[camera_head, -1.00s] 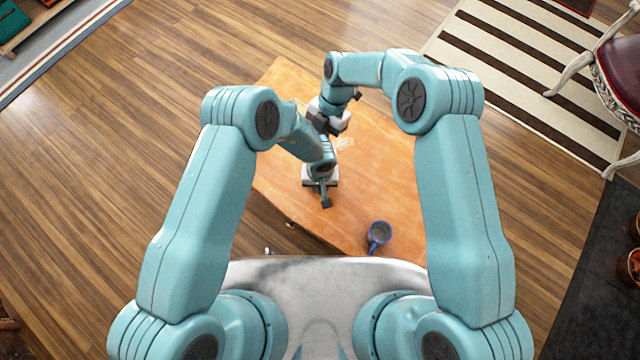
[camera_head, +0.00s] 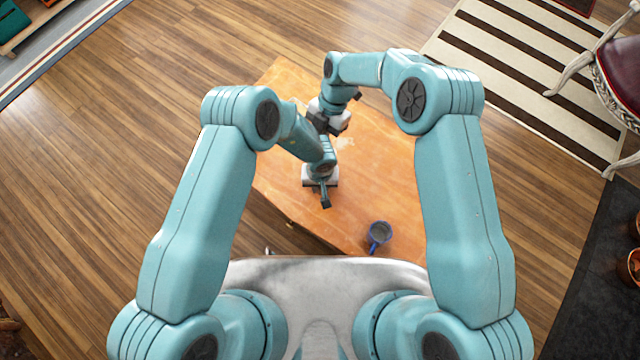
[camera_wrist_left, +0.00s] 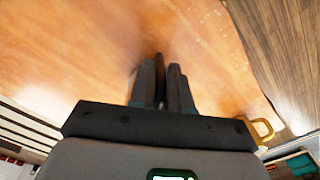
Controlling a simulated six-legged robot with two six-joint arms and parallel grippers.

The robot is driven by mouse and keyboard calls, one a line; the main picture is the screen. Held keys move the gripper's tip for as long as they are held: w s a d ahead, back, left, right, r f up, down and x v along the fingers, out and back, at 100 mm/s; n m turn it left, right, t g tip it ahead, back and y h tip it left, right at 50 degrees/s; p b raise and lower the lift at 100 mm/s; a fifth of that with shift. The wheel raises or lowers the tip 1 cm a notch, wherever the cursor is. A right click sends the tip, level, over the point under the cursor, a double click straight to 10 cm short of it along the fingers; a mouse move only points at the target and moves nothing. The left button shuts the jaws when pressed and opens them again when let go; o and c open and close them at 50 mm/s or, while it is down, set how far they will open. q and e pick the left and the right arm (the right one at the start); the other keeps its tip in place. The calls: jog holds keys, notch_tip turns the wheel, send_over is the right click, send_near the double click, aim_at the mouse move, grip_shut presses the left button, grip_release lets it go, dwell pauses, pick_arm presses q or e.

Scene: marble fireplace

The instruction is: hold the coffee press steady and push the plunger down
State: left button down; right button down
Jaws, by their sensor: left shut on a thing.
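My left gripper (camera_head: 325,198) is low over the orange-brown wooden table (camera_head: 375,175). In the left wrist view, its dark fingers (camera_wrist_left: 162,90) are close together on a thin dark brown piece (camera_wrist_left: 159,68). I cannot tell which object the piece belongs to. My right gripper (camera_head: 328,122) is farther back over the table, partly covered by my own arms. Its finger opening cannot be made out. No coffee press or plunger can be clearly made out in either view. A faint pale patch (camera_head: 345,143) shows on the table right of the arms; I cannot tell what it is.
A blue mug (camera_head: 378,235) stands near the table's front edge, right of my left gripper. Bare table lies between them and to the right. A chair (camera_head: 615,75) stands on the floor far right.

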pick_arm(q)
jog(key=shift+w, duration=0.1)
pick_arm(e)
jog(key=shift+f, duration=0.7)
dwell(0.4)
jog(key=shift+r, duration=2.55)
jog(key=v, duration=1.2)
pick_arm(q)
jog(key=c, duration=1)
grip_release()
pick_arm(e)
jog(key=shift+s, duration=0.1)
